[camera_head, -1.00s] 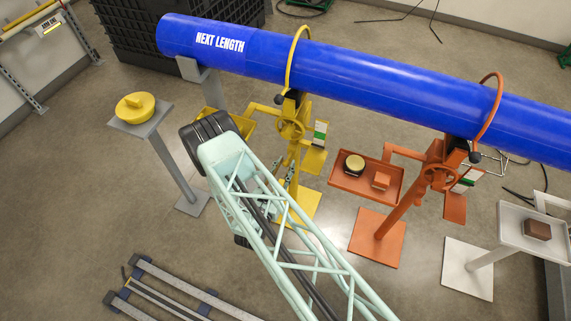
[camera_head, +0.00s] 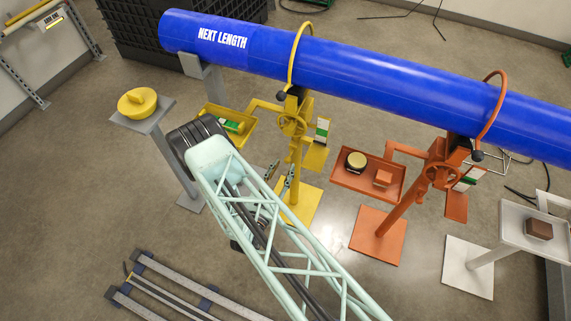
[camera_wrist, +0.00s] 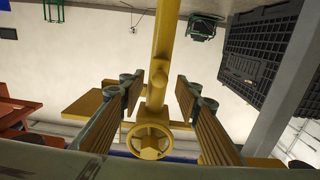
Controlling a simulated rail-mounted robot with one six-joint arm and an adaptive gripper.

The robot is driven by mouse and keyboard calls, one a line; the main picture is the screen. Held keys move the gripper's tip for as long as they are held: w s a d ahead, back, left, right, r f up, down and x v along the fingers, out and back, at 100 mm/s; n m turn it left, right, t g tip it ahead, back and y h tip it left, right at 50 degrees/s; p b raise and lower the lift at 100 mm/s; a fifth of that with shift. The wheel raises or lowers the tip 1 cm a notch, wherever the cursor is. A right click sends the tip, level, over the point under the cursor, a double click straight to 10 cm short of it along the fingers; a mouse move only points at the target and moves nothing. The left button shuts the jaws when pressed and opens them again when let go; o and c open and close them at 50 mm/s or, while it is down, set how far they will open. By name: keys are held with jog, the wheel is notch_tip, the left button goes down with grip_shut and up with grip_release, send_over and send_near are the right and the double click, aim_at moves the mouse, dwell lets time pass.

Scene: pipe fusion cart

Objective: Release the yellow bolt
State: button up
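The yellow clamp stand (camera_head: 295,160) carries a spoked yellow handwheel (camera_head: 292,122), which is the only yellow bolt-like part I can make out. A yellow ring from this stand goes around the blue pipe (camera_head: 370,75). In the wrist view the handwheel (camera_wrist: 148,141) and the yellow post (camera_wrist: 166,40) appear between the fingers of my gripper (camera_wrist: 152,88). The fingers are wide apart, and I see nothing gripped. In the head view my gripper (camera_head: 280,178) is partly hidden by my arm, low beside the yellow post and below the handwheel.
A yellow tray (camera_head: 247,137) with a green item hangs left of the post. An orange clamp stand (camera_head: 405,200) with its tray stands to the right. Grey rails (camera_head: 170,285) lie on the floor.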

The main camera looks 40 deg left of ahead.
jog(key=v, duration=0.8)
jog(key=shift+s, duration=0.1)
dwell(0.8)
